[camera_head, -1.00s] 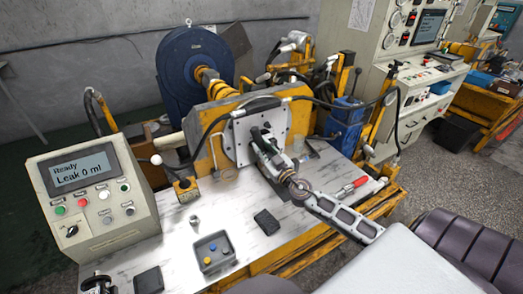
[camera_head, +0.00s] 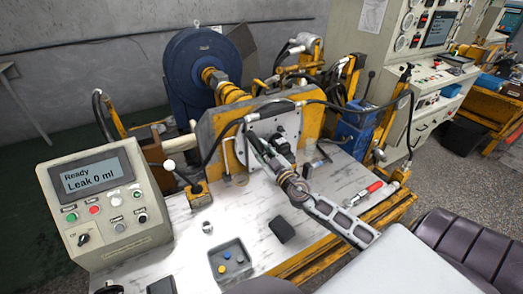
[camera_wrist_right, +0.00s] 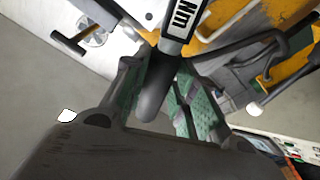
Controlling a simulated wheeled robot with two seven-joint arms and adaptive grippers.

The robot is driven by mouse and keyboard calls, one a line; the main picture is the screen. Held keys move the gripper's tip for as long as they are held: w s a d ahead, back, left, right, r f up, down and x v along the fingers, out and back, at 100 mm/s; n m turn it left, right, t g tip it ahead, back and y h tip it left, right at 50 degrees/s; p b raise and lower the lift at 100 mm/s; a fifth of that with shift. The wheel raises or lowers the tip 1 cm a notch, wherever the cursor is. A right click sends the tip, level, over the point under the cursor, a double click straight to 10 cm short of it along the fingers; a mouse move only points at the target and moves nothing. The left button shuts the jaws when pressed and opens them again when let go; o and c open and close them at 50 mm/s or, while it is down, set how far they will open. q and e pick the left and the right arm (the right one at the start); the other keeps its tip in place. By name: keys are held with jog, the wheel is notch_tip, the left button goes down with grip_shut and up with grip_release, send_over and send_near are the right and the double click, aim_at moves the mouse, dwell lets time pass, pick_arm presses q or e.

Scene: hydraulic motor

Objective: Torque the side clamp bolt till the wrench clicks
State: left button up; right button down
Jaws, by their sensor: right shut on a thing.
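My right gripper (camera_head: 268,158) reaches in from the lower right of the head view to the front of the pale mounting plate (camera_head: 262,130). It is shut on the torque wrench. In the right wrist view, the wrench (camera_wrist_right: 180,22) shows a white "Nm" label on its dark shaft, and its black grip lies between the green-padded fingers (camera_wrist_right: 160,95). The dark hydraulic motor (camera_head: 281,145) is at the plate, partly behind the gripper. The side clamp bolt and the wrench's head are hidden or too small to tell. My left gripper cannot be made out.
A control box (camera_head: 105,200) at the left reads "Ready, Leak 0 ml". A grey tray (camera_head: 243,268) with small coloured parts, a metal nut (camera_head: 207,228) and a black block (camera_head: 281,230) are on the white bench top. A red-handled tool (camera_head: 366,191) lies right of my arm.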

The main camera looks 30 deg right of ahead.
jog(key=shift+r+n, duration=0.1)
jog(key=shift+n, duration=0.2)
jog(key=shift+a+n, duration=0.1)
jog(key=shift+n, duration=0.7)
jog(key=shift+w, duration=0.15)
